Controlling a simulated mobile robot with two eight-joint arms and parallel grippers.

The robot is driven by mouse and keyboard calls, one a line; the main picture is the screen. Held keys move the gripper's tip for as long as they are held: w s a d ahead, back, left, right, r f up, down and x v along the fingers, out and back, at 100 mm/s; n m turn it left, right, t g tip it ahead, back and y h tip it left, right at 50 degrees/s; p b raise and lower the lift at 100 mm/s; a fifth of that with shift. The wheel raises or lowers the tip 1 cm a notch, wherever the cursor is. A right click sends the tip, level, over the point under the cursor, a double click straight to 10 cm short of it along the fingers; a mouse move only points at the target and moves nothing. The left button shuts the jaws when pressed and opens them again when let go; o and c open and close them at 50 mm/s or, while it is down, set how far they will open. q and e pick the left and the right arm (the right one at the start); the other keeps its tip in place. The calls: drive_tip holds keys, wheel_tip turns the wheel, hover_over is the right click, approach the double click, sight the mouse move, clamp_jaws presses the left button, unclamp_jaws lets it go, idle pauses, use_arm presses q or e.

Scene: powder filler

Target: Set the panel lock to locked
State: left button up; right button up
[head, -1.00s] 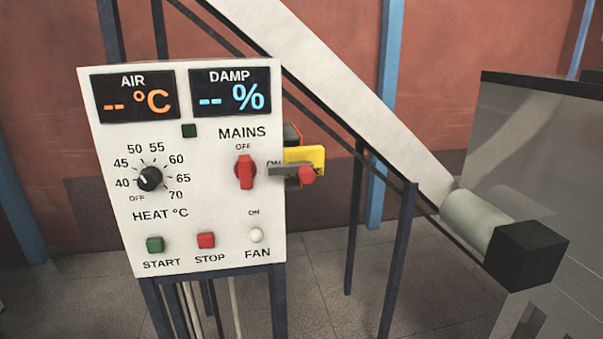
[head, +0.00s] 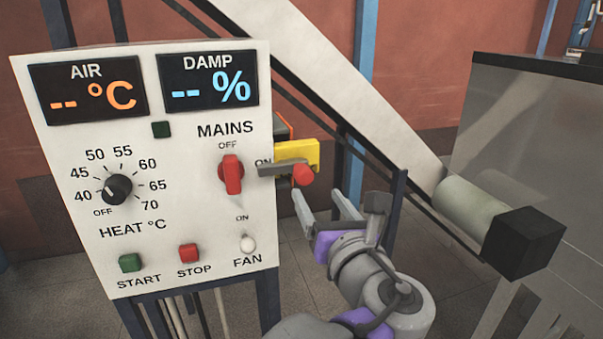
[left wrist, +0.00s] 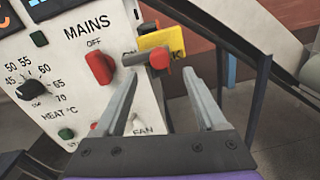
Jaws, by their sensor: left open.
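The panel lock appears to be the grey lever (head: 280,168) with a red end (head: 303,174) at the control panel's right edge, in front of a yellow plate (head: 298,152). The lever lies roughly level. In the left wrist view, the red end (left wrist: 160,58) shows just beyond and between my fingertips, and the yellow plate (left wrist: 160,39) is behind it, its lettering mostly hidden. My left gripper (head: 317,192) is open and empty, just below the red end; it also shows in the left wrist view (left wrist: 160,77). I see no clear contact. My right gripper is out of view.
The white control panel (head: 190,140) carries a red mains switch (head: 232,175) upright toward OFF, a heat dial (head: 118,188), a green start button (head: 130,262) and a red stop button (head: 188,253). A dark post (head: 397,205) and a slanted white chute (head: 345,85) stand at right.

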sight(306, 178)
use_arm(q)
drive_tip(key=x, duration=0.9)
drive_tip(key=shift+w+a+p, duration=0.2)
drive_tip(key=shift+w+p, duration=0.1)
drive_tip(key=shift+p, duration=0.1)
clamp_jaws()
idle(0.9)
